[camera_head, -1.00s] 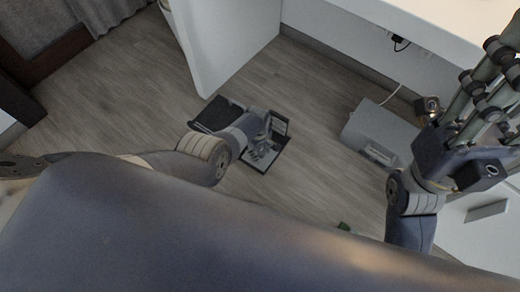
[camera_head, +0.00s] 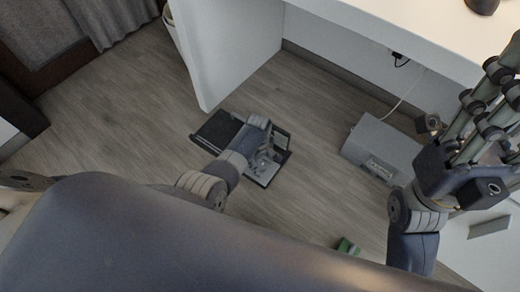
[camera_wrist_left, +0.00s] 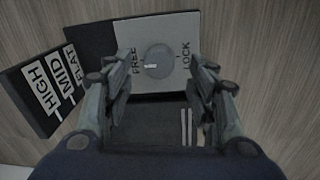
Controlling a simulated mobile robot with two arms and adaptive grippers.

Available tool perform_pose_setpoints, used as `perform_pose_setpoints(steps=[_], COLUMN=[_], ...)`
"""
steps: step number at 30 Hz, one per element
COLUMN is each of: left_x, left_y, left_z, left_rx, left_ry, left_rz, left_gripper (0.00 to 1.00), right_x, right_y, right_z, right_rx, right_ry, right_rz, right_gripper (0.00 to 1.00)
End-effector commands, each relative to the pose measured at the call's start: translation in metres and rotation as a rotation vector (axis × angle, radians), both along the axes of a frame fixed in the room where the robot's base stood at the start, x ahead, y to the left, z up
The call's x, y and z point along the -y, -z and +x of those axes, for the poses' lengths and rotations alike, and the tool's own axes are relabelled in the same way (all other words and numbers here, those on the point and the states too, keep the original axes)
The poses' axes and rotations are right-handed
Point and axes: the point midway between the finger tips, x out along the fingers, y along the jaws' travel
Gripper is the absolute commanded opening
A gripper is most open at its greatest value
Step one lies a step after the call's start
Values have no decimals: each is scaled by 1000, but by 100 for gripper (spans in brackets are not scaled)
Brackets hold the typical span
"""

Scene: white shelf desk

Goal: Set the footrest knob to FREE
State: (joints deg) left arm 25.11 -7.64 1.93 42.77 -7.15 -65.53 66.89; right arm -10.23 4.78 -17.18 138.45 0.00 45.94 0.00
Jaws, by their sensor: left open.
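The footrest (camera_head: 217,131) is a dark, flat unit on the floor in the head view, partly covered by my left arm. In the left wrist view its light grey plate (camera_wrist_left: 183,27) carries a round grey knob (camera_wrist_left: 158,60) between the words FREE, on the left, and LOCK, on the right. A small white mark shows on the knob, a little left of its middle. My left gripper (camera_wrist_left: 160,82) is open, its fingers either side of the knob in that view, with no contact visible. My right gripper (camera_head: 488,105) is raised at the right edge, partly cut off.
A dark board (camera_wrist_left: 38,95) labelled HIGH, MID and FLAT lies left of the plate. A grey box (camera_head: 382,148) stands on the floor to the right. The white desk panel (camera_head: 228,55) rises behind the footrest. A small green object (camera_head: 348,246) is at the bottom. Wooden floor between is clear.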

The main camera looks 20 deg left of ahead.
Motion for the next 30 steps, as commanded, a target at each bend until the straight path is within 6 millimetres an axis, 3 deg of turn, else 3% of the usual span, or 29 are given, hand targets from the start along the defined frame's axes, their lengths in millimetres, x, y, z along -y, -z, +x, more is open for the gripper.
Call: perform_pose_setpoints(steps=[18, 30], left_x=[-2, -2], left_y=[-77, -85], left_z=[-3, -3], left_rx=[3, 1], left_ry=[0, 0], left_rz=[0, 0], left_gripper=[52, 52], right_x=[0, 0], right_y=[0, 0], right_z=[0, 0], right_rx=[0, 0], right_ry=[0, 0], right_rz=[-1, 0], right_gripper=[40, 40])
